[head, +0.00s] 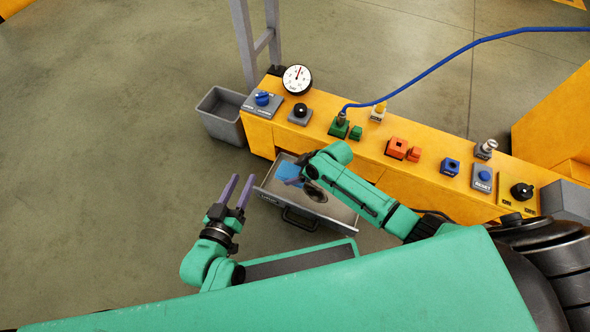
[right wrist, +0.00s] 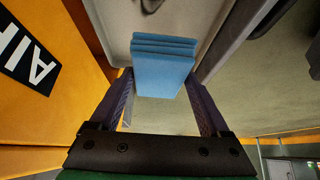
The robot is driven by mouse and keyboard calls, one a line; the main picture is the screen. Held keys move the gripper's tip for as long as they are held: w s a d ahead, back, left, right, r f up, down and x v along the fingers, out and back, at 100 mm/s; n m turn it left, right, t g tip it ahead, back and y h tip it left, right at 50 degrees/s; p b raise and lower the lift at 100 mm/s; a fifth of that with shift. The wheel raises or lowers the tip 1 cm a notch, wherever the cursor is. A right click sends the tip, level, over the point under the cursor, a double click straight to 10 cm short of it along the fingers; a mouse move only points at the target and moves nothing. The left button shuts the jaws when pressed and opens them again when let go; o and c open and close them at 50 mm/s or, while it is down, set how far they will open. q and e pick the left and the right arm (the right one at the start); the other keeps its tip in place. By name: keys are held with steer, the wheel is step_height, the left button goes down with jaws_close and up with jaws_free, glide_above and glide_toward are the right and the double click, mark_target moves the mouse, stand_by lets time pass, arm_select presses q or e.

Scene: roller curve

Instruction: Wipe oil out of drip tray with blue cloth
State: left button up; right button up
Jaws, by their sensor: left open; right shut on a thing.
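The drip tray (head: 335,212) is a shallow metal drawer pulled out from the front of the orange cabinet. The folded blue cloth (head: 287,171) is over its left part in the head view. My right gripper (right wrist: 160,76) is shut on the cloth, which shows between its fingers in the right wrist view (right wrist: 164,74). I cannot tell whether the cloth touches the tray floor. A dark oil patch (head: 315,194) shows on the tray floor, partly hidden by my right arm. My left gripper (head: 239,181) is open and empty, left of the tray's front.
A black handle (head: 300,219) is on the tray's front. The orange cabinet (head: 372,168) carries a gauge (head: 297,79), knobs and buttons. A blue hose (head: 430,69) rises from its top. A grey bin (head: 220,116) stands at its left end. The floor to the left is clear.

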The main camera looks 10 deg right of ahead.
arm_select(q)
steer(key=s+f+g, duration=0.2)
steer(key=s+f, duration=0.3)
steer(key=shift+s+d+f+y+p, duration=0.15)
steer(key=shift+f+y+p, duration=0.05)
steer(key=shift+y+p, duration=0.1)
